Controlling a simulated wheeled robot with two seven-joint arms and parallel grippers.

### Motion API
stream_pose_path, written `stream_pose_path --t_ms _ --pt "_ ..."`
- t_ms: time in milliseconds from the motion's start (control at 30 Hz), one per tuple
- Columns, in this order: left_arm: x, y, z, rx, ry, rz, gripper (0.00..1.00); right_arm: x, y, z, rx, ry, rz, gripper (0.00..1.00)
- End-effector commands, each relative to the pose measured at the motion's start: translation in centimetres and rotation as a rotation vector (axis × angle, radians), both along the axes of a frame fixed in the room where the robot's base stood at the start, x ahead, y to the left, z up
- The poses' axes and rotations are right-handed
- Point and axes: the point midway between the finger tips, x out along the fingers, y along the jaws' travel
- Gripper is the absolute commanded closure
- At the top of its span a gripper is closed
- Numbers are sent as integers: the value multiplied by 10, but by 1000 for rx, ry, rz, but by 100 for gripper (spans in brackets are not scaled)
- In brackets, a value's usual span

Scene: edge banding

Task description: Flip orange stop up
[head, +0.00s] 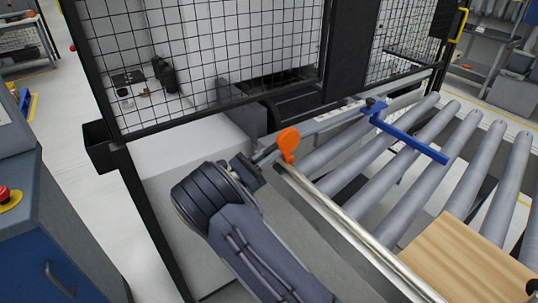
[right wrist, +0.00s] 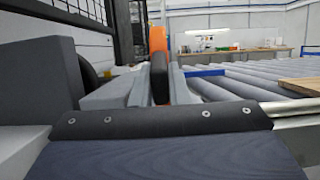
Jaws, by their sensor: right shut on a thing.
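The orange stop (head: 288,142) is a rounded flat paddle at the near end of a grey rail, beside the roller conveyor. In the head view it stands roughly upright, with its rounded end on top. My right gripper (head: 262,161) reaches it from the lower left and is shut on it. In the right wrist view the orange stop (right wrist: 158,38) rises above and between the fingers of my right gripper (right wrist: 160,82). The fingers hide its lower part. My left gripper is in neither view.
Grey conveyor rollers (head: 375,165) lie to the right, with a blue bar (head: 410,138) across them. A wooden board (head: 465,265) rests on the near rollers. A black mesh guard (head: 205,55) stands behind. A blue cabinet (head: 65,245) stands at left.

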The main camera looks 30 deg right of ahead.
Motion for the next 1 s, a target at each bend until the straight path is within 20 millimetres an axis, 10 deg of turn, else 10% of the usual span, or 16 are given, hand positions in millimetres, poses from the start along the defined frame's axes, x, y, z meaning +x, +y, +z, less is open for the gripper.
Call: stream_pose_path --t_ms 133,300,667,1000 --pt "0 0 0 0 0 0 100 0 -1 -1 -2 2 -1 100" --pt "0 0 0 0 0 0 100 0 -1 -1 -1 2 -1 65" --pt "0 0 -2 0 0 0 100 0 5 -3 0 1 1 64" --pt "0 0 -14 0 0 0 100 -4 55 -24 -1 2 2 64"
